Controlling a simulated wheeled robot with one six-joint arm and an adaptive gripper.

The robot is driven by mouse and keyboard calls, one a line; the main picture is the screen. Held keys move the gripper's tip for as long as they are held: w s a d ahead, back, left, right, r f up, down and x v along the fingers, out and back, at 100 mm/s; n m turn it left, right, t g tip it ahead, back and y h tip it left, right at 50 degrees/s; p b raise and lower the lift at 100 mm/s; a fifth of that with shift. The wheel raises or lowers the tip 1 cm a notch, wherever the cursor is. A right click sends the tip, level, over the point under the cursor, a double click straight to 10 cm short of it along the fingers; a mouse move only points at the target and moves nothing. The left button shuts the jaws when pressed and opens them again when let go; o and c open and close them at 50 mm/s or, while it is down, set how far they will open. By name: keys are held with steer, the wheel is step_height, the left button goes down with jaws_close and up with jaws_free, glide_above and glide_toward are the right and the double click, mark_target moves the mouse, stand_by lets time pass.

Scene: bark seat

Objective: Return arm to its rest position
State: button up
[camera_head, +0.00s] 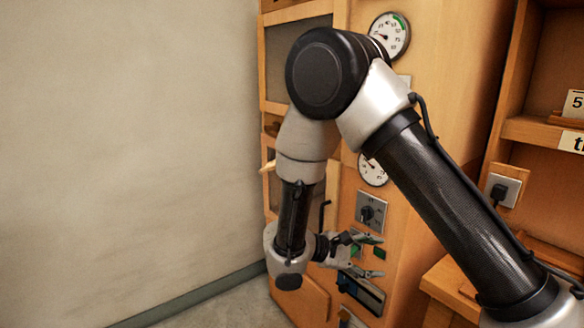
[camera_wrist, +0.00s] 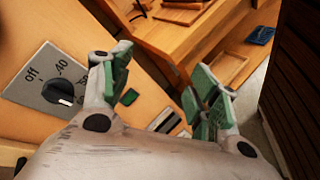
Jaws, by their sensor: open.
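My gripper (camera_head: 374,256) is in front of the side panel of the wooden cabinet, at the end of my bent arm. In the wrist view my gripper (camera_wrist: 160,92) shows its two green-padded fingers spread apart, with nothing between them. A grey plate with a rotary knob (camera_head: 370,210), marked "off" and "40", is just above the gripper in the head view. The same knob (camera_wrist: 58,92) is left of the fingers in the wrist view. I cannot tell from these frames whether the fingers touch the panel.
The wooden cabinet (camera_head: 440,60) carries round gauges (camera_head: 390,35) and a blue-black slotted piece (camera_head: 362,290). A black plug in a socket (camera_head: 502,188) and a wooden bench (camera_head: 450,280) are at right. A bare wall (camera_head: 120,130) and open floor are at left.

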steer(key=s+d+r+m+t+y, duration=0.1)
steer(key=s+d+r+m+y, duration=0.4)
steer(key=r, duration=0.6)
steer(key=s+d+r+m+t+y, duration=0.1)
steer(key=s+d+r+m+y, duration=0.4)
steer(key=s, duration=0.8)
steer(key=d+r+y, duration=0.3)
steer(key=d+r, duration=0.2)
steer(key=d, duration=0.1)
steer(key=shift+s+r+m+y, duration=0.15)
steer(key=shift+r+m+y, duration=0.15)
steer(key=shift+r+y, duration=0.1)
